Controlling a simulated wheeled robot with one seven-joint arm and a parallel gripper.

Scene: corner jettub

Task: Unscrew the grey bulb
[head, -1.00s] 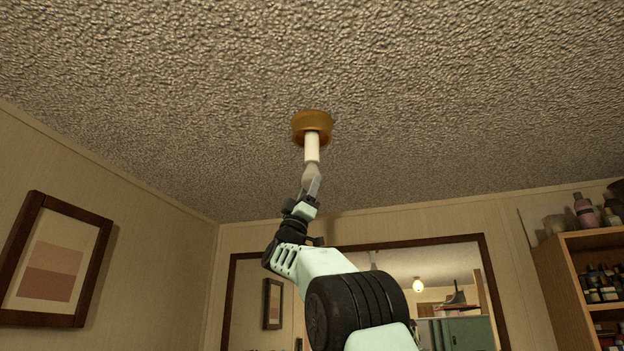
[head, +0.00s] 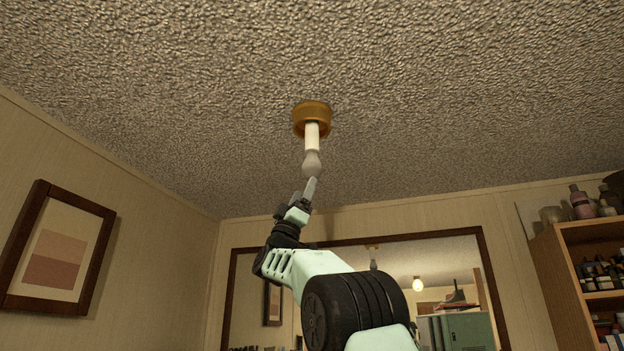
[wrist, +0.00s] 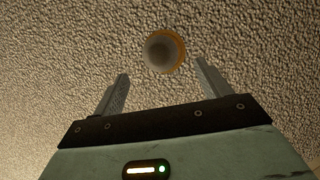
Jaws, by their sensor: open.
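The grey bulb (head: 312,163) hangs from a white socket stem (head: 312,136) under a round brass ceiling base (head: 312,118). In the head view my gripper (head: 310,188) is just below the bulb, pointing up. In the wrist view the grey bulb (wrist: 163,54) is seen end-on, with the brass base (wrist: 181,46) partly showing behind it. My gripper's two fingers (wrist: 160,85) are spread wide and empty. The bulb appears between their directions but beyond the fingertips. The stem is hidden behind the bulb in the wrist view.
The textured ceiling (head: 450,90) is clear around the fixture. A framed picture (head: 56,250) hangs on the left wall. A large mirror (head: 440,260) is on the far wall. A wooden shelf (head: 560,270) with bottles stands at the right.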

